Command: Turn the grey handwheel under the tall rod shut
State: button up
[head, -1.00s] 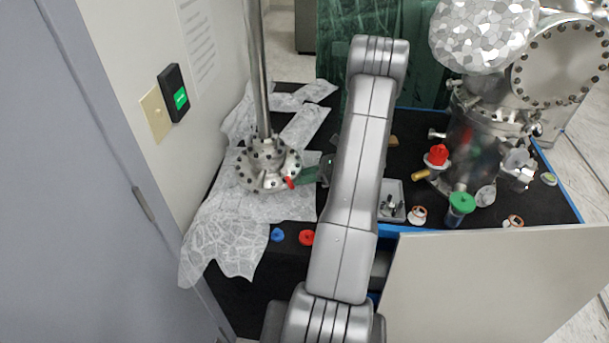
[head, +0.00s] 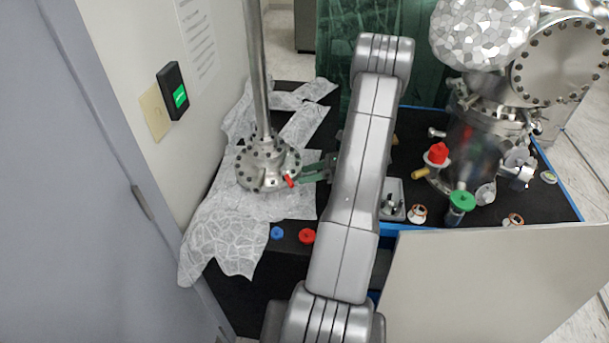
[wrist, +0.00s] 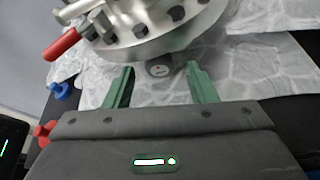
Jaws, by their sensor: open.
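The tall rod (head: 255,70) stands on a round bolted metal flange (head: 268,150). The flange's underside rim fills the top of the wrist view (wrist: 165,38). A small grey round part (wrist: 158,69), which looks like the grey handwheel, sits just under the rim; the head view does not show it clearly. My gripper (wrist: 160,80) has green fingers, open, one on each side of this part with gaps visible. In the head view my gripper (head: 308,171) reaches in from the right, close to the flange. A red-handled lever (head: 290,181) sticks out beside it.
Crumpled foil (head: 225,225) lies under and around the flange. A blue cap (head: 277,233) and a red cap (head: 307,236) lie in front. A wall is at left. A small grey tray (head: 391,200) and a large metal chamber (head: 470,140) are at right.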

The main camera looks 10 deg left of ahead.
jog(key=b+v, duration=0.2)
jog(key=v, duration=1)
jog(key=p+x, duration=0.3)
jog(key=x, duration=1.1)
jog(key=shift+s+r, duration=0.1)
jog(key=shift+d, duration=0.1)
jog(key=shift+n+t+b, duration=0.3)
jog(key=shift+n, duration=0.1)
